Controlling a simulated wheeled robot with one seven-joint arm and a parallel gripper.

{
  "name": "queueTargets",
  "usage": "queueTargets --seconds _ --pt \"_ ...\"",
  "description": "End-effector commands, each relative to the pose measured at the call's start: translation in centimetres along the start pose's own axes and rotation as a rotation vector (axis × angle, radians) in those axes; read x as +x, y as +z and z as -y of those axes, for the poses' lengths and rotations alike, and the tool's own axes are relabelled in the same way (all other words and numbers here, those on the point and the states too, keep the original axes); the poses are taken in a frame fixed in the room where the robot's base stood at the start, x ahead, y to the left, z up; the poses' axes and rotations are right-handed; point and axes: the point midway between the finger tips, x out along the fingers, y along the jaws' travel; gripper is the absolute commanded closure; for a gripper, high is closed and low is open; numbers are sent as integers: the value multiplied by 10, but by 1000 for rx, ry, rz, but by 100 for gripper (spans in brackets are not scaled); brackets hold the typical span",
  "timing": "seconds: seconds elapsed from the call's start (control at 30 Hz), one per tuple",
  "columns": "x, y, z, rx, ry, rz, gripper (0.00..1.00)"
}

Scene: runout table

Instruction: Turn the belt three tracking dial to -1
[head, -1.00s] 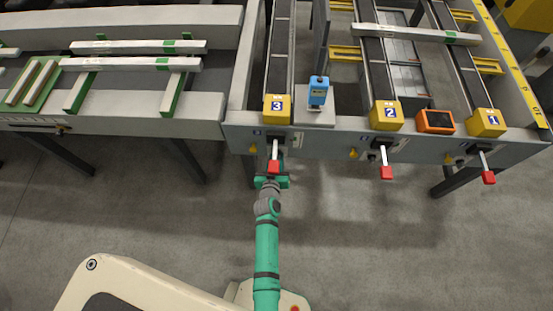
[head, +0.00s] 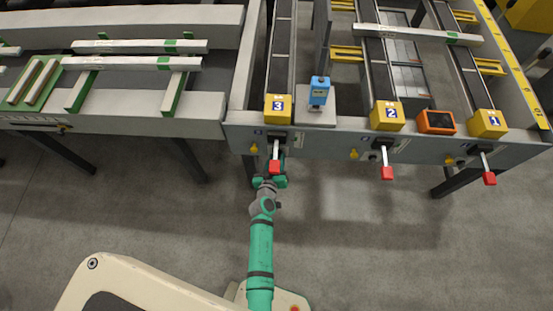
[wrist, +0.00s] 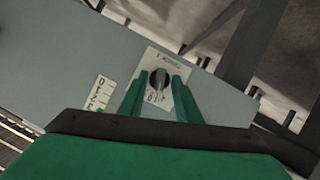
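The belt three tracking dial (wrist: 159,77) is a small round dark knob with a pale pointer on a white label plate, in the wrist view. The plate's print is too small to read surely, so I cannot tell the setting. The green fingers of my gripper (wrist: 158,88) stand apart, one on each side of the dial, with visible gaps to the knob. In the head view my gripper (head: 271,181) is under the station's front edge, below the yellow block marked 3 (head: 278,108) and behind the red-tipped lever (head: 275,164). The dial is hidden there.
A white scale plate with a green mark (wrist: 100,93) is left of the dial. Blocks marked 2 (head: 387,115) and 1 (head: 487,124), each with a red-tipped lever below, are to the right. A blue device (head: 319,91) stands beside block 3. The floor in front is clear.

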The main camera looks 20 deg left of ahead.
Motion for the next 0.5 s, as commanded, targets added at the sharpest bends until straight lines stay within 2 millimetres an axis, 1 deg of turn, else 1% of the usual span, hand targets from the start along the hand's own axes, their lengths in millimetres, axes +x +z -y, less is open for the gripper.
queueTargets --seconds 0.17,0.27,0.37,0.5 --pt "0 -1 0 0 0 -1 70" --pt "-5 -1 0 0 0 -2 70" --pt "-15 0 1 2 -2 -1 70" --pt "-38 0 1 1 -2 0 70"
